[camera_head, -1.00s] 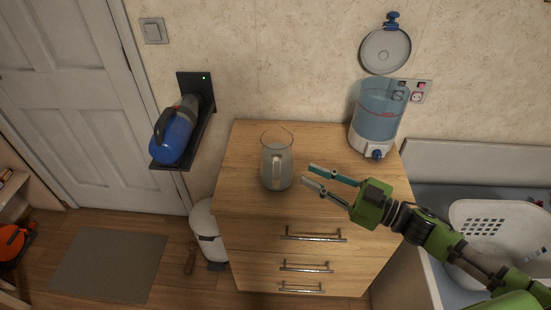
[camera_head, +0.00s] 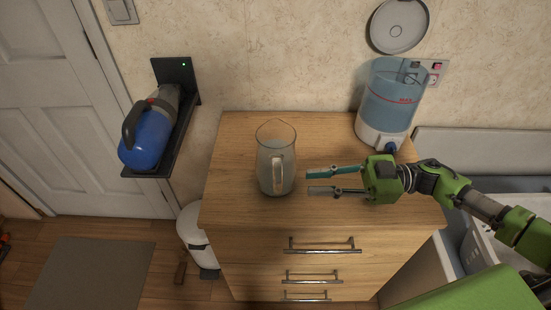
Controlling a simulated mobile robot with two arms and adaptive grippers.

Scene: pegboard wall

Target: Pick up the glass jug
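The glass jug (camera_head: 268,165) stands upright on the wooden top of the drawer cabinet, left of its middle. It is clear, with its handle (camera_head: 278,172) facing the front. My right gripper (camera_head: 308,181) comes in from the right. Its two fingers are spread apart and point left at the jug. The gripper is open and empty, with a small gap in the picture between its fingertips and the jug. My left gripper is not in view.
The cabinet (camera_head: 235,205) has a clear top around the jug. A water dispenser (camera_head: 391,105) stands at its back right. A blue handheld vacuum (camera_head: 149,137) sits on a wall shelf to the left. A white bin (camera_head: 192,225) stands left of the cabinet. A sink or tub lies to the right.

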